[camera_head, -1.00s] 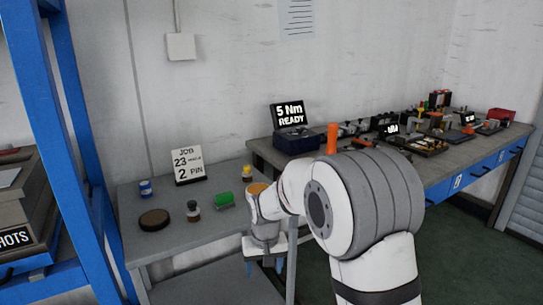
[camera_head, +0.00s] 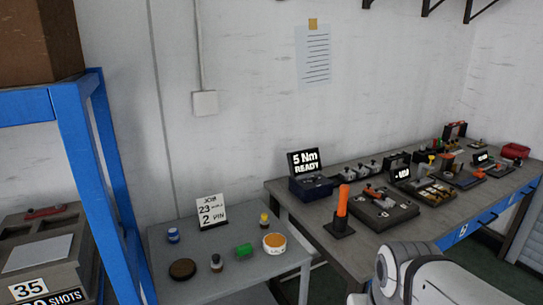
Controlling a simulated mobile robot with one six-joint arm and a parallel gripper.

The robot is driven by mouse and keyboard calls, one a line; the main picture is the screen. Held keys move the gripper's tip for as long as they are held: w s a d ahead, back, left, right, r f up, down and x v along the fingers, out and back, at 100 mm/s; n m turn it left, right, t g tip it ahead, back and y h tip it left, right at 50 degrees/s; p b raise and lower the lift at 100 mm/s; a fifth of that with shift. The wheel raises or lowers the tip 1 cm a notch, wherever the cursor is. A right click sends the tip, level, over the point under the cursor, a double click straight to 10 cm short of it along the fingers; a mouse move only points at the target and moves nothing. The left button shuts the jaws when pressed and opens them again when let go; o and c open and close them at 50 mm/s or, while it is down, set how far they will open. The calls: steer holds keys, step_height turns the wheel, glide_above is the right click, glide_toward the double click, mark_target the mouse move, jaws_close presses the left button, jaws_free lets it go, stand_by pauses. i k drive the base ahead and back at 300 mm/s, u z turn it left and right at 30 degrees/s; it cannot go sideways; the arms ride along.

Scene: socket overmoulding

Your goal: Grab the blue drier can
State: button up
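A small blue can (camera_head: 173,235) with a pale band stands upright on the grey side table, toward its back left. It is clear of the things around it. My gripper is not in view. Only white links of my arm show at the lower right, well away from the blue can.
The side table (camera_head: 225,280) also holds a dark round disc (camera_head: 182,268), a small dark-bodied jar (camera_head: 216,262), a green block (camera_head: 243,249), an orange-topped white tub (camera_head: 274,243), a yellow-topped bottle (camera_head: 264,221) and a job card (camera_head: 211,211). A blue rack (camera_head: 95,180) stands left.

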mark_target(173, 235)
steer(key=u, duration=0.05)
steer(key=k, duration=0.6)
steer(key=u, duration=0.5)
steer(key=i, duration=1.7)
